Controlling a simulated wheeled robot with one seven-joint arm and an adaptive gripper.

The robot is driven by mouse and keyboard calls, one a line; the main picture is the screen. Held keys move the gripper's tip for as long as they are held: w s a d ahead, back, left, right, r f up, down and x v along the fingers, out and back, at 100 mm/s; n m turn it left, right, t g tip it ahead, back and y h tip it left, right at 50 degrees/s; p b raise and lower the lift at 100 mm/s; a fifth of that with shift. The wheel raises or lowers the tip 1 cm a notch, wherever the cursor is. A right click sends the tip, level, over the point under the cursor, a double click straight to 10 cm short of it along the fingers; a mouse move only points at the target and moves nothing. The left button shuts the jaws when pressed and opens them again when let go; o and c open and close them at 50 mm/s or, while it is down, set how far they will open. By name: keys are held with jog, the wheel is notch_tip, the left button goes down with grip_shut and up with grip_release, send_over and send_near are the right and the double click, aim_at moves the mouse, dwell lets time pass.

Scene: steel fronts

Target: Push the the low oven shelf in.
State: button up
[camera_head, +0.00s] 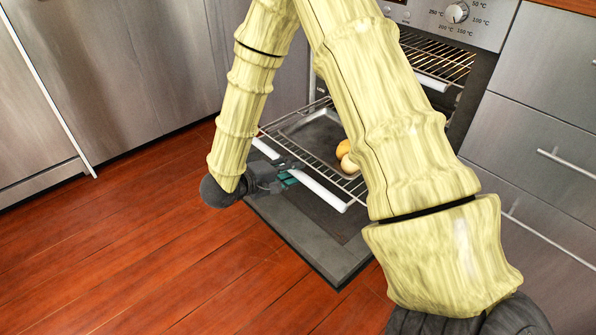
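The low oven shelf (303,168) is a wire rack with a white front bar (320,190). It sticks out of the oven above the lowered oven door (315,240). My gripper (288,180) is at the left part of the front bar, at the shelf's front edge. Its fingers are small and partly hidden, so I cannot tell if they are open or shut, or whether they touch the bar. My pale yellow arm hides the right part of the shelf and much of the oven opening.
Round yellowish food items (346,155) sit on the low shelf. An upper rack (437,62) is inside the oven (474,75). Steel drawers (545,120) stand at right, steel cabinet fronts (130,65) at left. The wooden floor (140,235) in front is clear.

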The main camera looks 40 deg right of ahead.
jog(key=c, duration=0.7)
jog(key=shift+o, duration=0.2)
